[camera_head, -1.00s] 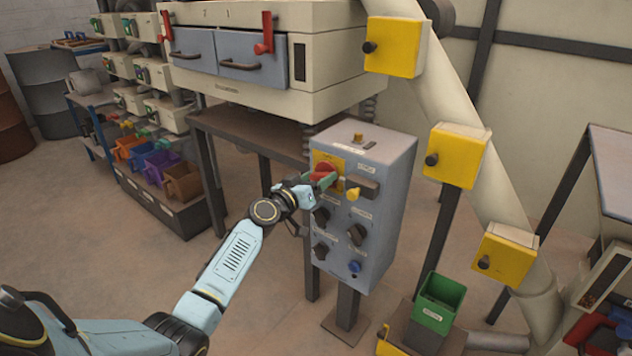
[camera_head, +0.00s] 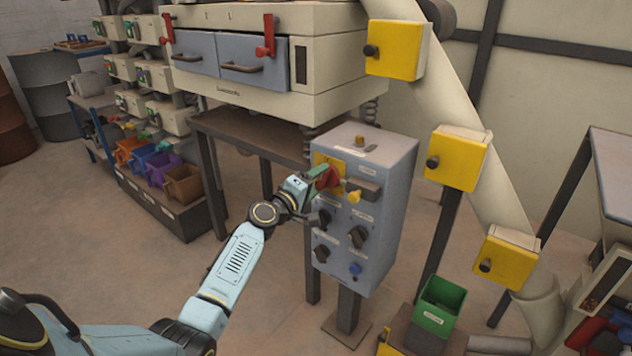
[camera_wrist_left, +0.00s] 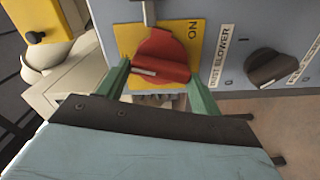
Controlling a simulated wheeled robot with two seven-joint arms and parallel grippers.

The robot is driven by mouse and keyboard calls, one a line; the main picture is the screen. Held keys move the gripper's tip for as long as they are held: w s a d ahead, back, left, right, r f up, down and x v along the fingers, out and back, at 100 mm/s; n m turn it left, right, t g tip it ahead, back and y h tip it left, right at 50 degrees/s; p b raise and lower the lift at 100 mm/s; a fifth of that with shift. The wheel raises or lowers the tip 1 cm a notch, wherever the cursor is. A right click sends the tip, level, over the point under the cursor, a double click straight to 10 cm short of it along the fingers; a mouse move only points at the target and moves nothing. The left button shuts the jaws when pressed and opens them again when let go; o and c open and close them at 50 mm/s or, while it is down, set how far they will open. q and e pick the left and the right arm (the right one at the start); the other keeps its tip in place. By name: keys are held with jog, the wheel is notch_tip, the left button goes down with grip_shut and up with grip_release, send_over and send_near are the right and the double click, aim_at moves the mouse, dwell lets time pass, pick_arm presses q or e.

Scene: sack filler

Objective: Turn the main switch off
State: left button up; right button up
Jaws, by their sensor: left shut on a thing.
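The main switch is a red rotary knob (camera_head: 328,178) on a yellow plate (camera_wrist_left: 195,38) at the upper left of the grey control box (camera_head: 385,210). In the left wrist view the red knob (camera_wrist_left: 162,58) sits between the two green fingers of my left gripper (camera_wrist_left: 160,78). The gripper is shut on the knob; in the head view its tip (camera_head: 316,174) covers part of it. The word ON reads sideways on the plate to the right of the knob. A pale pointer line shows on the knob's lower left. My right gripper is in neither view.
Black knobs (camera_head: 357,237), a yellow knob (camera_head: 354,197) and a blue button (camera_head: 355,269) share the box face. In the wrist view a black knob (camera_wrist_left: 272,67) is close to the right.

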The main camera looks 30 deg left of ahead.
pick_arm(q)
jog(key=shift+n, duration=1.1)
jog(key=shift+n+p, duration=0.3)
jog(key=shift+n, duration=0.3)
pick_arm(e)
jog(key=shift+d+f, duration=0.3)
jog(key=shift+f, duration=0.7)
pick_arm(q)
jog(key=o, duration=1)
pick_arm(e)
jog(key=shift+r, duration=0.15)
pick_arm(q)
jog(key=shift+s, duration=0.1)
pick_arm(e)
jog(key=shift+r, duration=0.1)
